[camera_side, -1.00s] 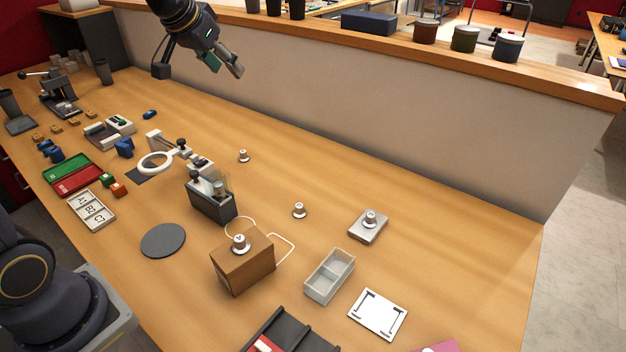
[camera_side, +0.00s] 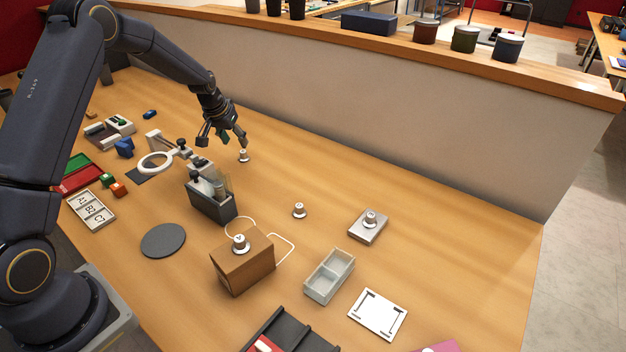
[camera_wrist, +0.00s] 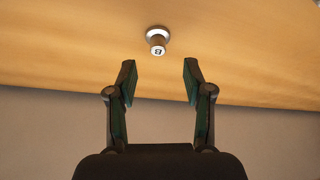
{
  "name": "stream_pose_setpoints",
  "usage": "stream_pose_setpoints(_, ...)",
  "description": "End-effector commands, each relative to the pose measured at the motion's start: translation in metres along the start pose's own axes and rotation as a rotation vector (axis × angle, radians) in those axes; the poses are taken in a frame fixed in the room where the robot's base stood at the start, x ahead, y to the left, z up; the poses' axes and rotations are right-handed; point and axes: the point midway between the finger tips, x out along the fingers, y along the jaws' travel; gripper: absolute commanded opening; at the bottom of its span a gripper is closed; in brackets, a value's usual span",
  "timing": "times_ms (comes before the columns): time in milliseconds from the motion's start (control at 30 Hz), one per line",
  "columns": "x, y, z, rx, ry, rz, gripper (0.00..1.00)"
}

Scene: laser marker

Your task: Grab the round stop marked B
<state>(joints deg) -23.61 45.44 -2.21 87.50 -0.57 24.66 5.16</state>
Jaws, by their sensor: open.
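In the side view my gripper (camera_side: 226,143) hangs just above and to the left of the stop.
Similar round stops stand on the bare table (camera_side: 299,210), on a metal block (camera_side: 369,224) and on a wooden box (camera_side: 240,245). A grey fixture (camera_side: 211,203) and a white ring magnifier (camera_side: 155,162) stand nearby. The low wall (camera_side: 350,125) runs behind.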

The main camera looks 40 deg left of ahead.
Motion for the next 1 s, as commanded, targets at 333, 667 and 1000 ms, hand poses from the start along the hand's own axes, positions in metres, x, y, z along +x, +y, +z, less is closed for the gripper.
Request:
stream_pose_setpoints(333, 0.039, 0.003, -0.002, 0.001, -0.001, 0.000, 0.51)
stream_pose_setpoints(667, 0.061, 0.003, -0.003, 0.001, 0.000, 0.000, 0.51)
stream_pose_setpoints(1000, 0.060, 0.003, -0.003, 0.001, 0.000, 0.000, 0.26)
